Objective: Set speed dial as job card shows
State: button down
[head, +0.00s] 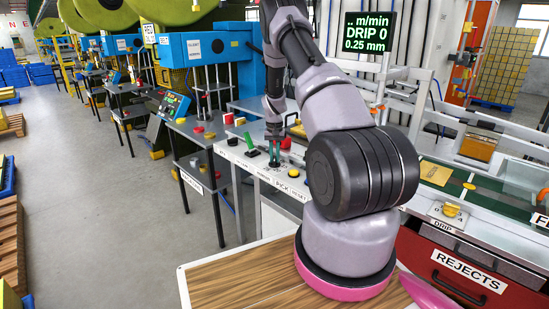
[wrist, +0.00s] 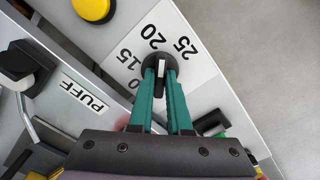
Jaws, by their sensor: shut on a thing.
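The speed dial (wrist: 147,83) is a black round knob with a white pointer, set in a white plate (wrist: 205,75) with the numbers 15, 20 and 25 visible. A further number is partly covered. The pointer lies near 20, perhaps slightly toward 25; my fingers partly cover the knob. My gripper (wrist: 162,78) has green fingers on either side of the knob and is shut on it. In the head view my gripper (head: 274,152) reaches down to the control panel, and the dial itself is hard to make out. I cannot identify a job card in either view.
Near the dial are a yellow button (wrist: 95,8) and a black knob (wrist: 24,62) by a PUFF label (wrist: 83,95). A red REJECTS drawer (head: 455,270) is at right. The left aisle (head: 100,210) is clear.

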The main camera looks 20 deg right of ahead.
aim_at(274, 158)
jog(key=shift+m, duration=2.2)
jog(key=c, duration=0.9)
grip_release()
jog(key=shift+o, duration=0.2)
notch_tip(274, 158, up, 11)
jog(key=shift+f, duration=0.1)
